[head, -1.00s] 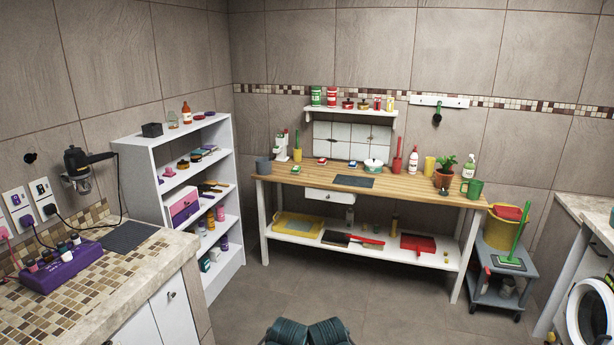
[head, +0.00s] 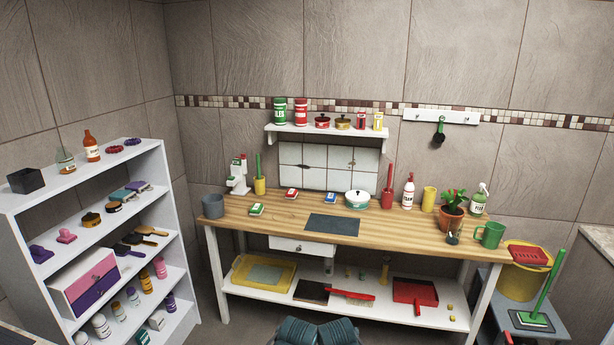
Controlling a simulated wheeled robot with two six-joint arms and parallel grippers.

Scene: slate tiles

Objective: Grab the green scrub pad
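Neither of my grippers can be made out; only dark teal parts of my own body show at the bottom middle, well below the worktop.
A white shelf unit (head: 150,160) stands at the left. The worktop's front edge is mostly clear.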

